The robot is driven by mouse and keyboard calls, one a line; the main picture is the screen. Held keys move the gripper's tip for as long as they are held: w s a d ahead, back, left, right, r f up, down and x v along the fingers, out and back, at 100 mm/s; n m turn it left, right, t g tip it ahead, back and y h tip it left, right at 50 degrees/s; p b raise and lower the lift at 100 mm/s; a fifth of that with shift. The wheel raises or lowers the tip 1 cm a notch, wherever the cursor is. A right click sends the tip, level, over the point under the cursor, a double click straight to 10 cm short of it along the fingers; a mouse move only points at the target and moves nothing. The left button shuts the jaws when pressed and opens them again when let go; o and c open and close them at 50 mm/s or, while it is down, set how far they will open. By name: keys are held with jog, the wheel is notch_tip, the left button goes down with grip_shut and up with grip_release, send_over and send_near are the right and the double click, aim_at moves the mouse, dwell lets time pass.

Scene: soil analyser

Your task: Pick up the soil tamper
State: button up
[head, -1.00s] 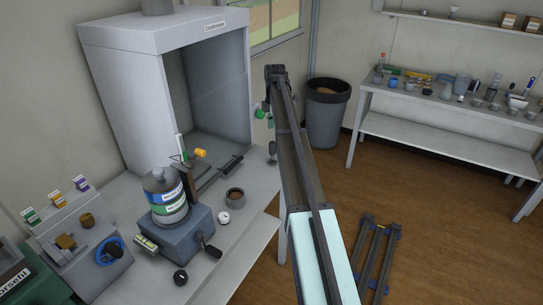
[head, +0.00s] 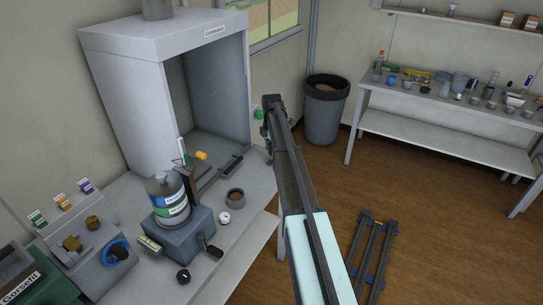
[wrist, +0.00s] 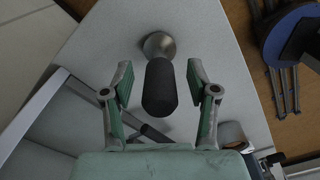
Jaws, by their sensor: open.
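The soil tamper (wrist: 160,86) is in the wrist view, with a black rounded handle and a round metal end. It appears to stand on the pale worktop, its handle toward the camera. My gripper (wrist: 159,77) is open, with one green-grey finger on each side of the handle. I see gaps between the handle and both fingers. In the head view my gripper (head: 262,124) is partly hidden by my arm, over the worktop's right edge. I cannot make out the tamper clearly there.
A fume cupboard (head: 165,45) stands behind the worktop. A brown-filled cup (head: 235,199) and a bottle on a blue-grey device (head: 183,238) stand to the left. The worktop's edge (wrist: 240,65) lies close right of the tamper. A bin (head: 323,115) stands beyond.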

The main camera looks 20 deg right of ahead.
jog(key=shift+f, duration=0.1)
grip_shut()
dwell(0.3)
notch_tip(320, 180, up, 20)
jog(key=b, duration=0.5)
